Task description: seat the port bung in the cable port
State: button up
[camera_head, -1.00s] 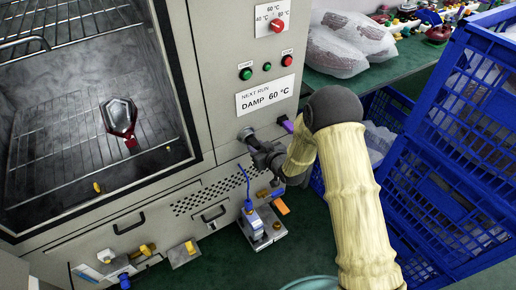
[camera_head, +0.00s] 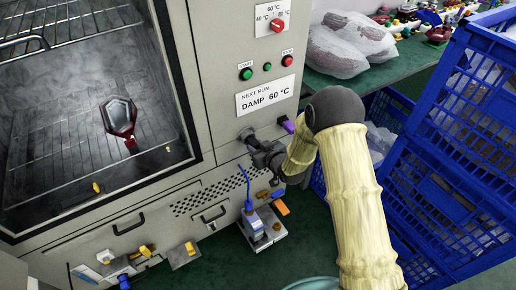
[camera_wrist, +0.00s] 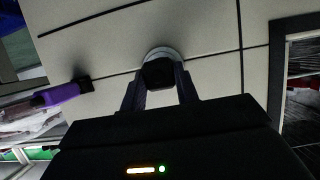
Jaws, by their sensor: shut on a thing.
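My gripper (camera_head: 254,143) is at the front panel of the grey cabinet, below the DAMP 60 °C label. In the wrist view my gripper (camera_wrist: 160,88) is shut on a dark, rounded plug, the port bung (camera_wrist: 158,74). The bung lies in front of a pale round ring on the panel, the cable port (camera_wrist: 160,54). The bung covers the middle of the ring, and only the ring's upper arc shows. I cannot tell how deep the bung sits in it. In the head view the port (camera_head: 244,134) is mostly hidden by my gripper.
A purple-handled item (camera_wrist: 62,94) sticks out from the panel beside my gripper. Blue crates (camera_head: 460,130) stand close on the right. A blue and grey fixture (camera_head: 262,226) stands below my gripper.

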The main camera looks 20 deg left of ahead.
jog(key=o, duration=1.1)
jog(key=shift+d, duration=0.1)
jog(key=v, duration=1.7)
jog(key=shift+s, duration=0.1)
jog(key=shift+d, duration=0.1)
